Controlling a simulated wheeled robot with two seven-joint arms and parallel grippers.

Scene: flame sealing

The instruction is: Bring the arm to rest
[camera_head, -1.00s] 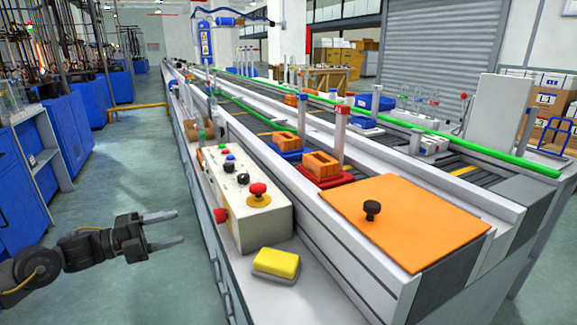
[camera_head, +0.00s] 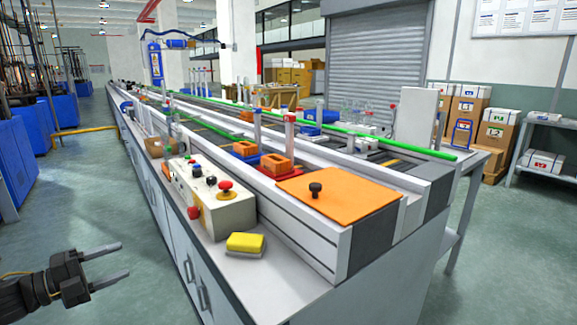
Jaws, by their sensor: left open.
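My left gripper (camera_head: 108,266) is at the lower left, its two fingers apart with nothing between them. It is over the floor, to the left of the workbench (camera_head: 300,299) and apart from it. My right gripper is not in view. On the bench's near end are a white control box (camera_head: 232,215) with a red button (camera_head: 225,186) and a yellow sponge-like block (camera_head: 245,242). An orange plate (camera_head: 350,205) with a black knob (camera_head: 315,189) covers the near end of the line.
Orange blocks on a red tray (camera_head: 261,175) and a blue tray (camera_head: 238,156) sit along the line. Blue machines (camera_head: 35,120) stand at the left. A shelf (camera_head: 545,122) with boxes stands at the right.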

